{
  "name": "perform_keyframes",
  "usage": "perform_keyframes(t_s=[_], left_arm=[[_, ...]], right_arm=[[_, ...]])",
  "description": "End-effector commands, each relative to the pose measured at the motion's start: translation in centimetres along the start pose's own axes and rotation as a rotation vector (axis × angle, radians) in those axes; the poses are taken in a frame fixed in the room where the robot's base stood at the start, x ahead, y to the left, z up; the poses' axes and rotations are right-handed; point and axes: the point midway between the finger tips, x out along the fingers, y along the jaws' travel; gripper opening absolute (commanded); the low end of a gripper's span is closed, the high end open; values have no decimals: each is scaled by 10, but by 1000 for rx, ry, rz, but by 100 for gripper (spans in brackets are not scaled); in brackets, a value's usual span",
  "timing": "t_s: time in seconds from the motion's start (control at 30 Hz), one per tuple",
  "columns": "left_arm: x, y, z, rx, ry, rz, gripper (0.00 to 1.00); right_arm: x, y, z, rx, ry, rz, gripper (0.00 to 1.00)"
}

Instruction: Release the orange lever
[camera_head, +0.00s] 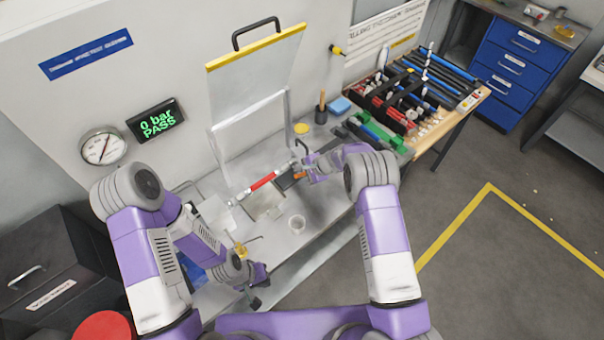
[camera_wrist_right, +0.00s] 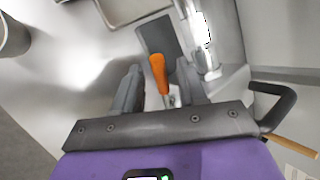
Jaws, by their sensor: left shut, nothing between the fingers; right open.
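The orange lever (camera_head: 299,175) is on the test fixture at the right end of the red tube (camera_head: 264,181). In the right wrist view the orange lever (camera_wrist_right: 158,72) stands between the two dark fingers of my right gripper (camera_wrist_right: 161,80). The fingers are open, one on each side of it, with gaps visible. In the head view my right gripper (camera_head: 302,163) is at the lever, partly hiding it. My left gripper (camera_head: 255,303) is shut and empty, low in front of the bench edge, away from the lever.
A display (camera_head: 156,120) reads "0 bar PASS" beside a round gauge (camera_head: 102,147). The clear guard (camera_head: 257,72) with a yellow edge is raised behind the fixture. Racks of tubes (camera_head: 410,95) lie to the right.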

Motion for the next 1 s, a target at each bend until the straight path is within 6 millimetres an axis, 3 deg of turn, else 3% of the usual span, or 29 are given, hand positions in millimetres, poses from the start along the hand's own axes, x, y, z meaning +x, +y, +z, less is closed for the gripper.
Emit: perform_keyframes(t_s=[0.1, 0.37, 0.73, 1.0], left_arm=[[0, 0, 0, 0, 0, 0, 0], [0, 0, 0, 0, 0, 0, 0], [2, -1, 0, 0, 0, 0, 0], [28, -10, -1, 0, 0, 0, 0]], right_arm=[[0, 0, 0, 0, 0, 0, 41], [0, 0, 0, 1, 0, 0, 1], [0, 0, -1, 6, -8, -1, 0], [-6, -6, -7, 99, -152, 5, 0]])
